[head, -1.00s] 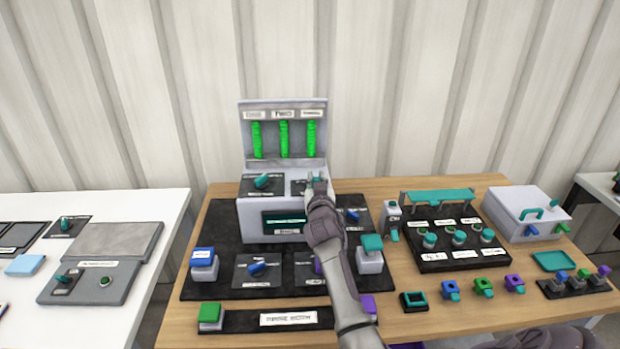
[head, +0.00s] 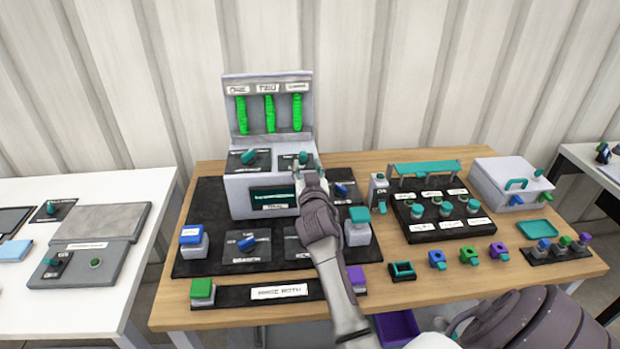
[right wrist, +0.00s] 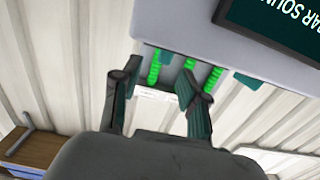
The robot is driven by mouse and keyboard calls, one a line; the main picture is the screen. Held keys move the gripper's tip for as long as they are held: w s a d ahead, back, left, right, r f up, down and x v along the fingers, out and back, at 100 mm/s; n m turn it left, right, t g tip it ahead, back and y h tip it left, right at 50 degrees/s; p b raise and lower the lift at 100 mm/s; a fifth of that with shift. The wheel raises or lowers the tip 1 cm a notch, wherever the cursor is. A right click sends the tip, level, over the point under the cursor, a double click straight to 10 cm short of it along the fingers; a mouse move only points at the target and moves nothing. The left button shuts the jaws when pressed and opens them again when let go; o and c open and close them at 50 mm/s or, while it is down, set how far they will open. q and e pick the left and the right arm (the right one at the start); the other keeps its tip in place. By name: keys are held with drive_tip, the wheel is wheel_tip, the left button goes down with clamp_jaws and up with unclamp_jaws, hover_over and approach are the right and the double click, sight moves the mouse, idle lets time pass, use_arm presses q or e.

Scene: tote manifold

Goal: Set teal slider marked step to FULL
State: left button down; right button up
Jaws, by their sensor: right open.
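The grey console (head: 232,195) stands on the black board at the back of the wooden table. Its sloped face has a teal knob (head: 249,157) on the left plate and a teal piece (head: 303,157) on the right plate. The plate labels are too small to read, so I cannot tell which control is marked step. My right gripper (head: 307,167) is at the right plate, close to the teal piece and partly covering it. In the right wrist view its fingers (right wrist: 157,90) are apart with nothing held between them. My left gripper is out of view.
Green columns (head: 269,113) show on the console's upright panel. A blue-topped button (head: 192,238) and a teal-topped block (head: 358,226) stand on the board. A black block with teal knobs (head: 445,209) and a grey box (head: 510,182) stand right. A white table (head: 110,195) is left.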

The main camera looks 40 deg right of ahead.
drive_tip(key=v, duration=0.5)
drive_tip(key=shift+s, duration=0.2)
